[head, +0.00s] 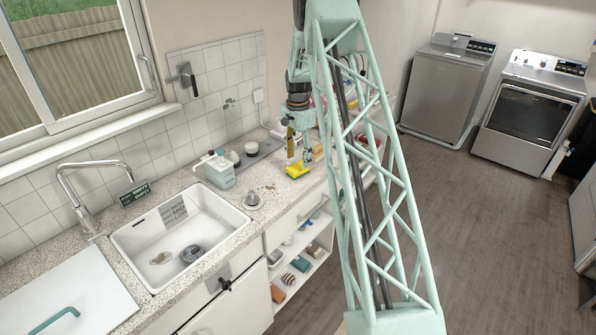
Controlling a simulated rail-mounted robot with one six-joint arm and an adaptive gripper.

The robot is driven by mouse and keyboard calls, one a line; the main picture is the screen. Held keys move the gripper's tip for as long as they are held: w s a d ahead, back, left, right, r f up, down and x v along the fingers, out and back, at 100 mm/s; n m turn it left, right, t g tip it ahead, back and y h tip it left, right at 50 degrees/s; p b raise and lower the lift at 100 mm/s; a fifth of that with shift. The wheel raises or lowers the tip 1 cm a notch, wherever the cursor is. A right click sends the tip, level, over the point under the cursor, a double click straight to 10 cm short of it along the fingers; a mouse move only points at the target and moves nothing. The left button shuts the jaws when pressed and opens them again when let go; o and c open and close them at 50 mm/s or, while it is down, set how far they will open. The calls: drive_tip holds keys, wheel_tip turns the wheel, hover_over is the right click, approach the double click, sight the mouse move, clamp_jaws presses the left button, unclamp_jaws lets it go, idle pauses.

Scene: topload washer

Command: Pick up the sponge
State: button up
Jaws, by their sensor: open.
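A yellow sponge (297,171) lies on the speckled counter, near its front edge, to the right of the sink. My gripper (306,158) points down just above and slightly right of the sponge. It is open, and its fingers are small in this view. I cannot tell whether a fingertip touches the sponge. My arm's lattice link covers part of the counter to the right.
A white sink (127,239) with a tall faucet (75,190) is at the left. A pale teal box (220,172) and a grey tray (262,150) stand behind the sponge. Open shelves (318,262) hold several small items below. The floor at right is clear.

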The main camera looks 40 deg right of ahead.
sight(298, 166)
drive_tip(key=shift+f, duration=0.1)
drive_tip(key=shift+f, duration=2.5)
drive_tip(key=shift+c, duration=0.4)
drive_tip(key=c, duration=0.7)
